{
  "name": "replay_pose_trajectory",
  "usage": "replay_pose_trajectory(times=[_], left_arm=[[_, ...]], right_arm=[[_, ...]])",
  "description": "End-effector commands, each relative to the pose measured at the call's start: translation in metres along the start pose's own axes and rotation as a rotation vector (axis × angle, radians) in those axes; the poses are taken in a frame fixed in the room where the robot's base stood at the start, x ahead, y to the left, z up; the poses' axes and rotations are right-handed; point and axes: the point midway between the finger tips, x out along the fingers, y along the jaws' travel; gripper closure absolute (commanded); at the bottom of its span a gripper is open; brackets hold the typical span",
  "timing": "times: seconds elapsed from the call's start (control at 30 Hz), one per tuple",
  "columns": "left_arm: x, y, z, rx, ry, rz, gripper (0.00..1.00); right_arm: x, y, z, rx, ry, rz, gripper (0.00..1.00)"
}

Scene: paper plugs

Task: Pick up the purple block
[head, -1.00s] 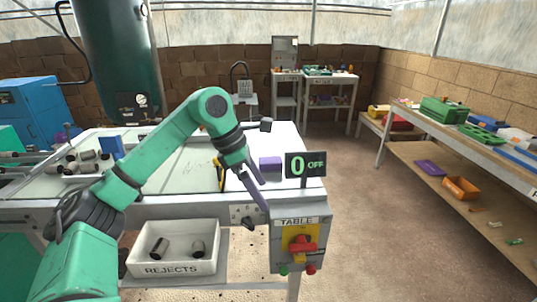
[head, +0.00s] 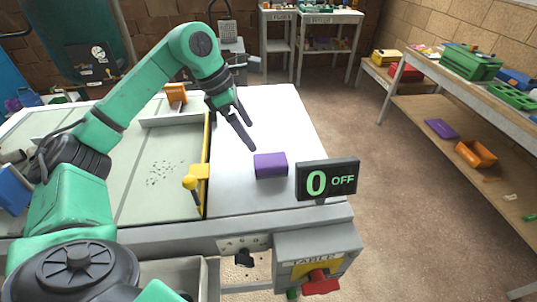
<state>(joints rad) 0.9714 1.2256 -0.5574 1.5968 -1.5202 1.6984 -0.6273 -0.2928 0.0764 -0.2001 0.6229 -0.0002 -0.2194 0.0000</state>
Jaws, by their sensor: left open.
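The purple block (head: 270,165) lies on the white table top (head: 290,115), just left of the display sign. My left gripper (head: 247,133) is open and empty. Its fingers hang above the table, a little behind and to the left of the block in the picture, and appear apart from it. My right gripper is not in view.
A black display (head: 327,180) reading "0 OFF" stands close to the block's right. A yellow part (head: 196,178) is on the divider to the left. A control box (head: 318,245) hangs at the front edge. The table behind the block is clear.

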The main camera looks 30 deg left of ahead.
Motion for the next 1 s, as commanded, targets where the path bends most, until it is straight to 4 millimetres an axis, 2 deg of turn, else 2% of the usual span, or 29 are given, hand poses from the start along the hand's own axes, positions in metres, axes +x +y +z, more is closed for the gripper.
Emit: replay_pose_trajectory(times=[0.1,0.23,0.43,0.5,0.6,0.83,0.87,1.0], left_arm=[[0.031,-0.001,0.0,-0.001,0.005,-0.006,0.0],[0.059,-0.001,0.001,-0.001,0.002,-0.004,0.0],[0.085,-0.002,0.003,-0.001,0.002,-0.005,0.0],[0.098,-0.003,0.004,-0.001,0.001,-0.006,0.0],[0.117,-0.002,0.003,-0.002,-0.001,-0.003,0.0],[0.124,-0.002,0.002,0.0,0.0,0.0,0.0],[0.124,-0.002,0.002,0.0,0.0,0.001,0.08],[0.124,-0.002,0.002,0.0,0.0,0.0,0.61]], right_arm=[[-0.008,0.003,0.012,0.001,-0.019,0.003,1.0],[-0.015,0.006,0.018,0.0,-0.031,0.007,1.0],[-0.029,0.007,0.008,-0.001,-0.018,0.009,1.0],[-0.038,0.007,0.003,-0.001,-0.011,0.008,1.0],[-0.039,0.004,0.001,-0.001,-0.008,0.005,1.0],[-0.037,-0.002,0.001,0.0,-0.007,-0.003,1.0],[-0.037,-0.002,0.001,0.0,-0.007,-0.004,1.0],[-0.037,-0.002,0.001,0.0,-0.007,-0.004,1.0]])
